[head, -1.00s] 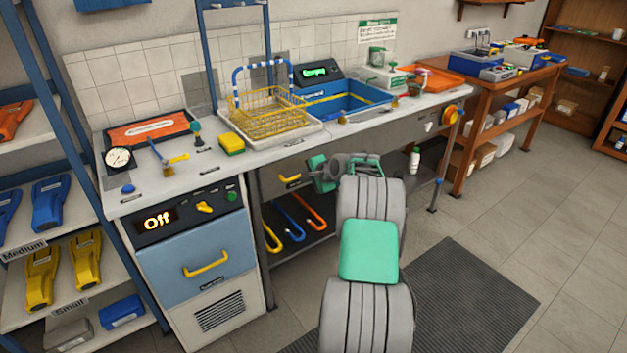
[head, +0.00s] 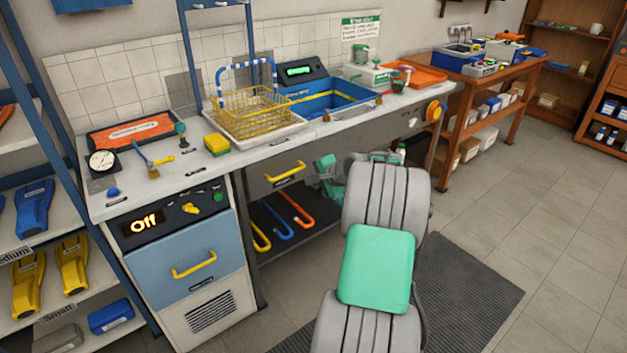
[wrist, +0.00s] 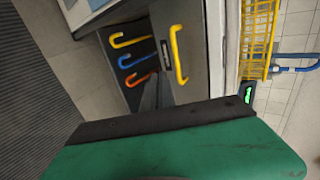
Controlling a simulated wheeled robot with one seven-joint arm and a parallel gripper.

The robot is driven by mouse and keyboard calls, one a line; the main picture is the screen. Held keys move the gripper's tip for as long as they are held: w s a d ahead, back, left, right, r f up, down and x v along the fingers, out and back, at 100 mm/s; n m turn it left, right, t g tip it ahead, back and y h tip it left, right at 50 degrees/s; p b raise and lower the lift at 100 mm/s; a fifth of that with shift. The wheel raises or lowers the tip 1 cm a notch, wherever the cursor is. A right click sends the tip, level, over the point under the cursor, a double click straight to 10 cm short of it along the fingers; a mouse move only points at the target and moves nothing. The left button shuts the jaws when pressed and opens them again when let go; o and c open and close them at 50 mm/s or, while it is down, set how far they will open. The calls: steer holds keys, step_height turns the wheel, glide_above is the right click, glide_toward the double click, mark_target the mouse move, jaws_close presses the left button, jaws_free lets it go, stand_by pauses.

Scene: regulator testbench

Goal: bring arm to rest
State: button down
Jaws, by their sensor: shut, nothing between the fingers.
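My arm, grey with green panels, rises in front of the bench in the head view, bent and held over the dark floor mat. My gripper (head: 328,170) is at its far end, in front of the bench's lower shelf, and is mostly hidden behind my arm. In the wrist view the green gripper body fills the lower part, and its dark shut fingers (wrist: 158,92) point toward the shelf and drawer front. Nothing is seen between them.
The workbench (head: 262,148) carries a yellow wire basket (head: 255,112), a blue tub (head: 325,98) and a gauge (head: 102,161). A yellow drawer handle (head: 286,173) and coloured hooks (head: 297,212) are near my gripper. The floor at right (head: 500,240) is clear.

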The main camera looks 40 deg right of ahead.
steer(key=s+a+r+n+g+p, duration=0.1)
steer(key=s+a+r+n+p, duration=0.2)
steer(key=a, duration=0.5)
steer(key=s+a+r+n+g+y+p, duration=0.1)
steer(key=a+r+n+g+p, duration=0.15)
steer(key=a+r, duration=0.45)
steer(key=s+a+r+n+g+p, duration=0.15)
steer(key=a+n, duration=0.25)
steer(key=a, duration=0.6)
steer(key=s+a+r+n+g+p, duration=0.1)
steer(key=s+a+n, duration=0.3)
steer(key=s, duration=0.5)
steer(key=s+a+r+n+g+p, duration=0.1)
steer(key=s+a+n+p, duration=0.3)
steer(key=s+a, duration=0.5)
steer(key=shift+s+a+r+n+h, duration=0.3)
steer(key=shift+s+r+n, duration=0.1)
steer(key=shift+s+n, duration=0.15)
